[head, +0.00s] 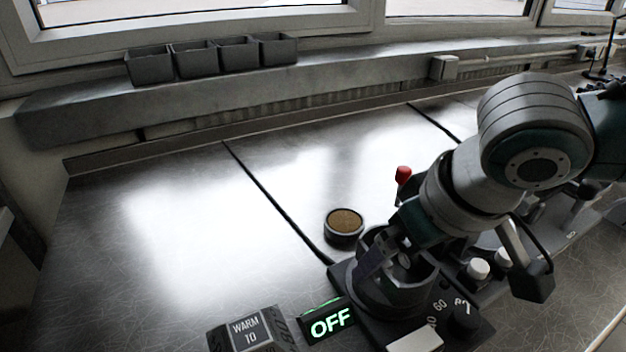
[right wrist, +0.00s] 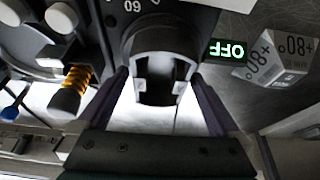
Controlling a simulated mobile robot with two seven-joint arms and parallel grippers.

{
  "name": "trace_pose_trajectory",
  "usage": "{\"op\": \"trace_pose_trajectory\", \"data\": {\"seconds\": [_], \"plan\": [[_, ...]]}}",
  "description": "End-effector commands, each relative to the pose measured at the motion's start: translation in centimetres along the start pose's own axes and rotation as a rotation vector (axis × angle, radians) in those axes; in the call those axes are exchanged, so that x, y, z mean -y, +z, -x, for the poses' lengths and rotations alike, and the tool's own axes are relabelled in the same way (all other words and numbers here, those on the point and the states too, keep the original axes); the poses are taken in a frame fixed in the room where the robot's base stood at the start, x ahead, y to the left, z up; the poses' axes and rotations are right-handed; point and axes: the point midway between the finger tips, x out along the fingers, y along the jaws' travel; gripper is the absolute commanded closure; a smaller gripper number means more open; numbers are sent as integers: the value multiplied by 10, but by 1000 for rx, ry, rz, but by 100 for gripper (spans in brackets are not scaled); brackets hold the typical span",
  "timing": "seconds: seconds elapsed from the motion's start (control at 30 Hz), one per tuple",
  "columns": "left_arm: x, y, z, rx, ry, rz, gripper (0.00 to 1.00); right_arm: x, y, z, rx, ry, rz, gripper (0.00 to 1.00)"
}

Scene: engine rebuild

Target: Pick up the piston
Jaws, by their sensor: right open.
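A dark grey, hollow cylindrical part that looks like the piston (head: 392,293) stands upright on the dark heater unit with the green OFF display. My right gripper (head: 386,250) reaches down over it from the upper right and hides part of its rim. In the right wrist view the piston (right wrist: 155,50) lies between and beyond the two fingers of my right gripper (right wrist: 160,78). The fingers are wide apart, one to each side of it. I cannot tell whether they touch it. My left gripper is not in view.
The heater's OFF display (head: 331,321) and a grey block marked WARM 10 (head: 247,334) are close by. A round tin with a brown top (head: 345,221) stands just behind. Grey bins (head: 205,62) sit on the back ledge. The metal bench (head: 150,240) is clear at left.

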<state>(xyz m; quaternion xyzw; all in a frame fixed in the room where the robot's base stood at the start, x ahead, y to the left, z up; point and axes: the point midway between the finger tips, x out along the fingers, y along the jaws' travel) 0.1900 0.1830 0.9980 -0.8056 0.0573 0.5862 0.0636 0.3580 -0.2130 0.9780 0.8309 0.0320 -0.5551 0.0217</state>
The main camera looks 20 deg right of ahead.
Motion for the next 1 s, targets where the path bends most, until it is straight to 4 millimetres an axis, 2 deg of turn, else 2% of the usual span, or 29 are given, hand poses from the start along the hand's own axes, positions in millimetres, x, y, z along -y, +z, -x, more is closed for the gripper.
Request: {"op": "trace_pose_trajectory", "data": {"seconds": [0.07,0.9,0.93,1.0], "plan": [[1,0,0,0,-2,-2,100,0,0,0,0,0,0,2],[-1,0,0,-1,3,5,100,0,0,0,1,0,0,97],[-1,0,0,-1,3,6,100,0,0,0,1,0,0,100],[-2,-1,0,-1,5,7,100,0,0,0,1,0,0,100]]}}
